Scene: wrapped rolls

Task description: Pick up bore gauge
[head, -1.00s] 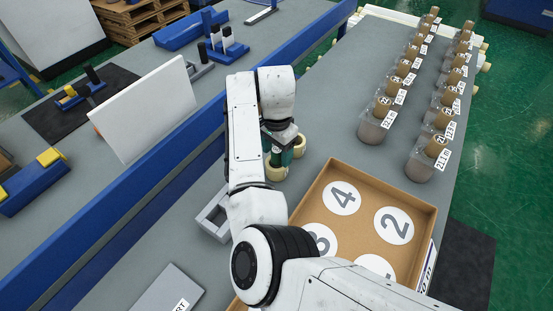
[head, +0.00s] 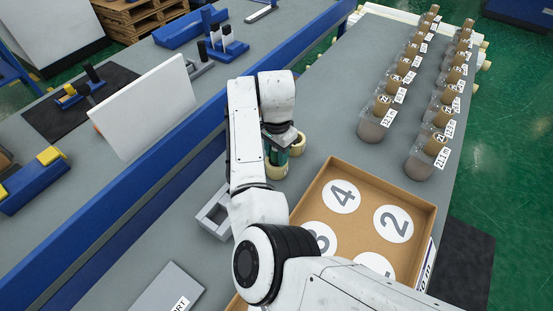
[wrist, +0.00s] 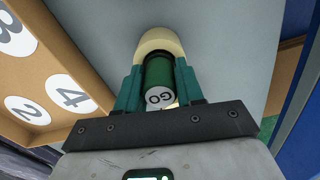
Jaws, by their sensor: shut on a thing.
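The bore gauge (wrist: 160,80) is a green cylinder with a pale end face marked GO, seen in the wrist view. My gripper (wrist: 158,88) is shut on it, with one teal finger on each side. A cream ring (wrist: 158,40) shows just beyond the gauge; I cannot tell whether the gauge is inside it or clear of it.
A cardboard tray (head: 386,190) with numbered white circles lies to the right of my arm. Two rows of labelled rolls (head: 373,128) stand further right. A grey square frame (head: 210,217) lies left of my arm. A blue rail (head: 170,142) borders the bench. Bare bench lies behind my gripper.

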